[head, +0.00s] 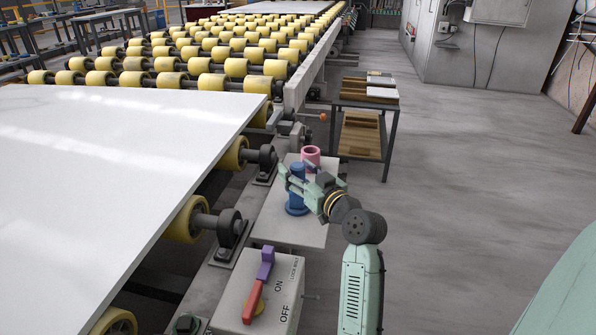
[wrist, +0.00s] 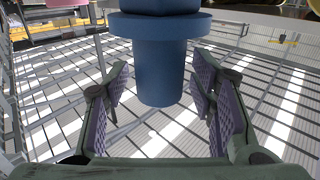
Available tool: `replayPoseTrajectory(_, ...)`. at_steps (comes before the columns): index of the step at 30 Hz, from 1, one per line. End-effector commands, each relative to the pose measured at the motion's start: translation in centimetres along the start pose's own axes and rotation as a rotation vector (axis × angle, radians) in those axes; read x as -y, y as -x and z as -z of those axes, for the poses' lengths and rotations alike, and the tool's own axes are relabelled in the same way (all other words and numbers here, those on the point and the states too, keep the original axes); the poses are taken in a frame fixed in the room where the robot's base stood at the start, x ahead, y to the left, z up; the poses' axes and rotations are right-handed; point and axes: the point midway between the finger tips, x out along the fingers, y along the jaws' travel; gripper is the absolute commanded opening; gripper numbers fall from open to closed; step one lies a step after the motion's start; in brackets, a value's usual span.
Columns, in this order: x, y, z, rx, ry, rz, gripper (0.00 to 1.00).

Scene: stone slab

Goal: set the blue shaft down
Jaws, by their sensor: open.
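The blue shaft (head: 297,203) stands upright on a pale grey plate (head: 285,232) beside the roller line, its wide flange at the bottom. My gripper (head: 287,178) reaches in from the right with its fingers around the shaft's upper part. In the wrist view the blue shaft (wrist: 160,70) lies between the two purple-padded fingers. Gaps show between the pads and the shaft, so my gripper is open. A pink ring-shaped part (head: 311,154) stands just behind the shaft on the same plate. My gripper hides part of the shaft in the head view.
A white slab (head: 110,150) lies on yellow rollers at left. A grey switch box (head: 262,295) with a red and purple lever (head: 262,275) stands in front of the plate. A small shelf table (head: 367,105) is behind. Floor at right is clear.

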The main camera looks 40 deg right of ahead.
Motion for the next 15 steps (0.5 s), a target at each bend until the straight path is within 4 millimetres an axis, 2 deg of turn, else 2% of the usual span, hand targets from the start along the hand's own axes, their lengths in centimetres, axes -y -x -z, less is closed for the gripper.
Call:
replayPoseTrajectory(2, -0.1, 0.2, 0.2, -0.001, 0.000, -0.002, 0.51)
replayPoseTrajectory(5, -0.1, 1.7, -0.1, -0.003, -0.001, -0.003, 0.51)
replayPoseTrajectory(15, -0.1, 8.9, -0.1, -0.003, -0.001, -0.003, 0.51)
